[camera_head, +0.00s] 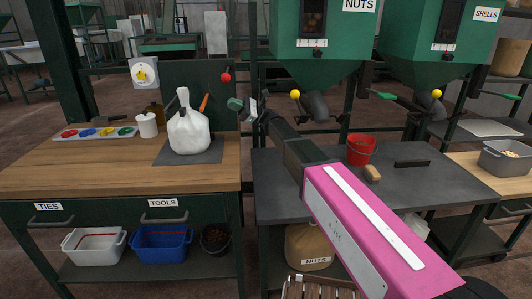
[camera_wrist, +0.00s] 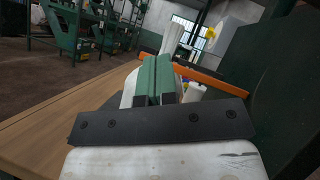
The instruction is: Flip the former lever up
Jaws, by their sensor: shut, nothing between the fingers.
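The lever, an orange bar (camera_head: 204,103), slants beside the neck of a filled white bag (camera_head: 188,132) at the back of the wooden bench. In the wrist view the orange lever (camera_wrist: 212,81) runs across the picture, just beyond my fingertips and sloping down to the right. My gripper (camera_head: 236,103) is right of the bag and lever in the head view, with its green fingers pressed together and empty. It also shows in the wrist view (camera_wrist: 155,72). I cannot tell whether the fingers touch the lever. Parts of the bag and lever are hidden behind the fingers there.
A dark green upright panel (camera_head: 180,75) stands behind the bag. A red knob (camera_head: 226,76) is on its right side. A white cup (camera_head: 148,125) and a tray of coloured pieces (camera_head: 95,133) stand left. A red bucket (camera_head: 360,149) stands on the grey table right.

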